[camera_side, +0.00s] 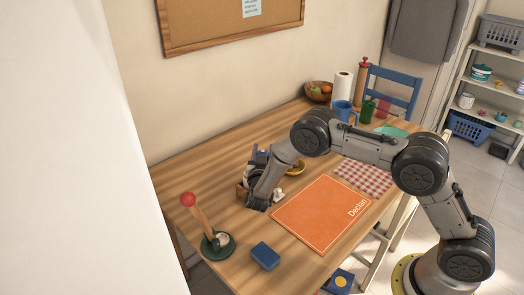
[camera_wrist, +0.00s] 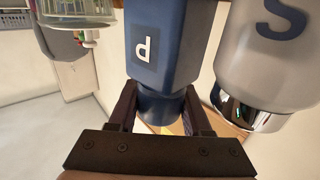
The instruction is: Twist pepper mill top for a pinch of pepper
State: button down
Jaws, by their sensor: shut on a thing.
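My gripper (camera_wrist: 160,108) is shut around the narrower blue part at the mill's lower end in that view. A grey shaker (camera_wrist: 268,60) with a dark "S" and a chrome end stands close on the right, apart from the fingers. In the side view my gripper (camera_side: 258,185) is at the wooden holder (camera_side: 240,191) on the table. A blue piece shows behind it, but the arm hides most of this spot.
An orange mat (camera_side: 315,215) lies right of the holder. A blue block (camera_side: 265,256) and a red-knobbed stick on a green base (camera_side: 218,246) stand in front. A clear vessel (camera_wrist: 75,12) shows top left in the wrist view.

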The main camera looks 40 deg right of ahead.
jog(key=shift+s+d+m+g+h, duration=0.1)
jog(key=shift+m+g+h, duration=0.2)
jog(key=shift+c, duration=1.6)
grip_release()
jog(key=v, duration=1.3)
jog(key=shift+s+a, duration=0.2)
jog(key=shift+a, duration=0.15)
